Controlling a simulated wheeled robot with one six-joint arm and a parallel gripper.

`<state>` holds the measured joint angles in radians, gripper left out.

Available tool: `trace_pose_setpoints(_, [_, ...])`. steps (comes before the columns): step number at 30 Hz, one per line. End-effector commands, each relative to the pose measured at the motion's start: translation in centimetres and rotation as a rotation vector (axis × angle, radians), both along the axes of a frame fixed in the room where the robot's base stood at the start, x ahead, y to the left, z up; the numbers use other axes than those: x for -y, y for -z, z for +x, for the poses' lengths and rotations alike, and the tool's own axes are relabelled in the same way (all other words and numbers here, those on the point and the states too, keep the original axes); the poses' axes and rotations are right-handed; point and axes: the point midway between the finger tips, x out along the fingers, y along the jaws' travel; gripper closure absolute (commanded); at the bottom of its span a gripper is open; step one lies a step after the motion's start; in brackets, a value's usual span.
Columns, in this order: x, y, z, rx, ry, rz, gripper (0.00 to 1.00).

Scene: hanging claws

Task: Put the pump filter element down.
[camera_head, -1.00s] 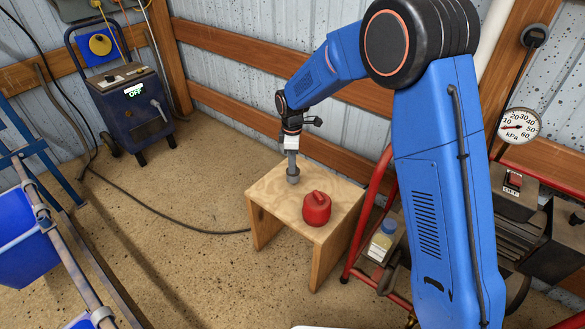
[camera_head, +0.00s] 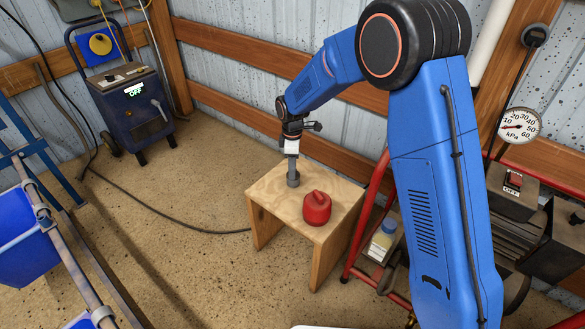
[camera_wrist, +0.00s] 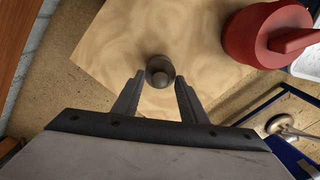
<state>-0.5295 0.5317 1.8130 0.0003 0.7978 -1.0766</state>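The pump filter element (camera_head: 293,181) is a small dark grey cylinder, upright on the left part of a plywood stand's top (camera_head: 268,185). In the wrist view the filter element (camera_wrist: 158,66) shows end-on, with a lighter round knob facing me. My gripper (camera_head: 292,163) points straight down over it. In the wrist view my gripper (camera_wrist: 160,84) has its two fingers apart, one on each side of the knob, with wood visible in the gaps. The fingers do not appear to touch it. Its underside is hidden.
A red can (camera_head: 317,208) stands on the same top, close on the right of the filter element; it also shows in the wrist view (camera_wrist: 268,38). A red-framed rack (camera_head: 362,225) is right of the stand. The wooden wall rail (camera_head: 240,115) is behind.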

Motion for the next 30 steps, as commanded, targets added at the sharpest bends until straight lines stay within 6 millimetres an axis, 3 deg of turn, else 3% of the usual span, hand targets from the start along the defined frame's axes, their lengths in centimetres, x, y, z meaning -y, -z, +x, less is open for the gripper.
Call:
trace_pose_setpoints(18, [0.0, -10.1, 0.1, 0.003, 0.0, 0.002, 0.61])
trace_pose_setpoints(24, [0.0, -11.7, 0.0, 0.002, 0.0, 0.001, 0.61])
trace_pose_setpoints(30, [0.0, -12.0, 0.0, 0.0, 0.0, 0.0, 0.61])
